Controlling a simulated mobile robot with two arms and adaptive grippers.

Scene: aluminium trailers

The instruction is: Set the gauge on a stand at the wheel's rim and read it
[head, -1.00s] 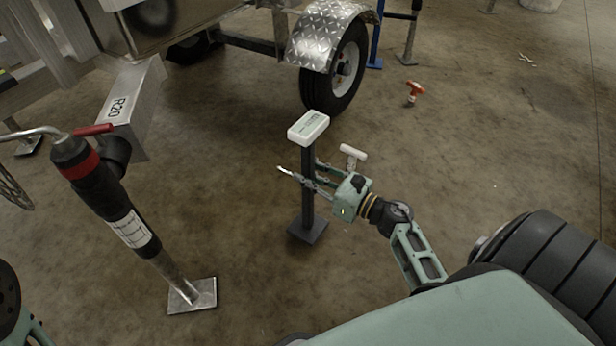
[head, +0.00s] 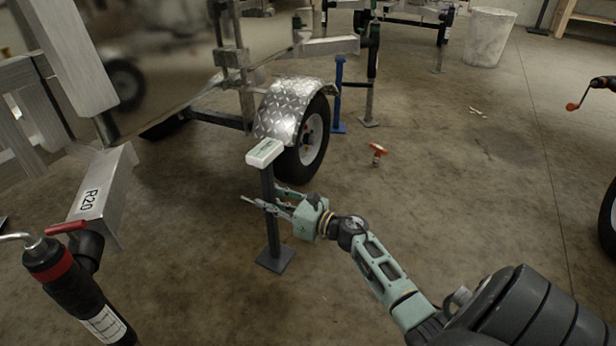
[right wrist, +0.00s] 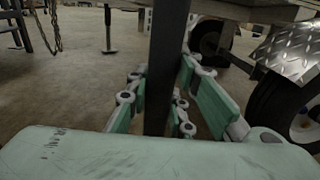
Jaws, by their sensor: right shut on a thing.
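A dark upright stand (head: 270,215) with a square base plate carries a white box-shaped head (head: 264,152) with a pale green label, apparently the gauge. My right gripper (head: 266,206) is shut around the post at mid-height; in the right wrist view the post (right wrist: 166,70) runs between its fingers. The trailer wheel (head: 312,140), a black tyre with a light rim under a diamond-plate fender, is just beyond the stand. It also shows at the right wrist view's right edge (right wrist: 290,110). I cannot tell whether the base touches the floor. The label's writing is unreadable. My left gripper is out of view.
A beam marked R20 (head: 100,195) and a jack with a red handle (head: 66,227) stand at left. An orange-handled tool (head: 377,152) is on the floor right of the wheel. A blue stand (head: 339,95) is behind it. Floor to the right is mostly clear.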

